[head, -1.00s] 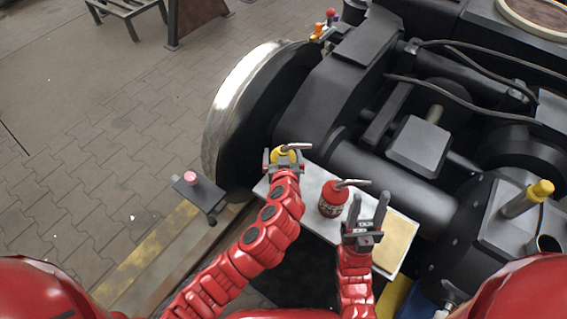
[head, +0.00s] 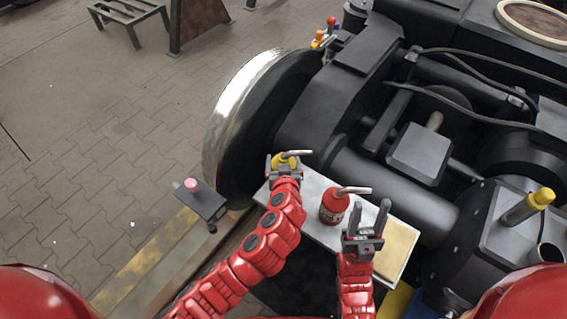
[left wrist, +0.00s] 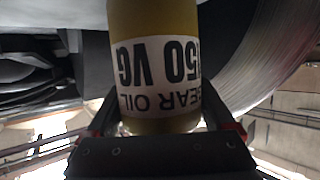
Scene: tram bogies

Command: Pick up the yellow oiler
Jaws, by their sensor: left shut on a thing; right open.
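The yellow oiler (head: 290,159), with a metal spout, is at the far left end of a pale plate. My left gripper (head: 284,168) is shut on it. In the left wrist view the oiler (left wrist: 155,85) fills the middle, its gear oil label upside down between the fingers. I cannot tell whether its base touches the plate. A red oiler (head: 333,206) with a metal spout stands upright on the plate, right of my left gripper. My right gripper (head: 368,222) is open and empty, just right of the red oiler.
The pale plate (head: 312,227) has a tan pad (head: 396,248) at its right end. The large wheel (head: 236,125) and dark bogie frame (head: 330,95) stand close behind. A small stand with a pink knob (head: 192,186) is at left. Paved floor is open at far left.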

